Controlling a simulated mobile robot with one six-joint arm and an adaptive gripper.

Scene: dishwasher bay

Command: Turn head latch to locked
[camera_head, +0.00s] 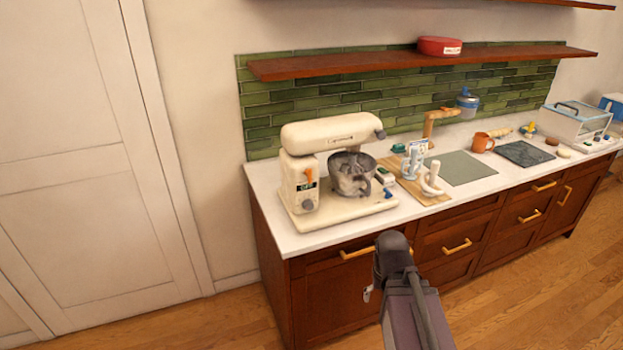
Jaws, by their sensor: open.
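The cream stand mixer (330,134) stands at the left end of the white counter, head lowered over a metal bowl (350,178). My arm rises from the bottom in front of the counter. A small pale part of my gripper (368,293) shows beside it, open, low before the cabinets and apart from the mixer; the rest is hidden.
A wooden board (432,198) with a white mortar and small items lies right of the mixer. A wooden shelf (350,67) hangs above. Floor is free at front left.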

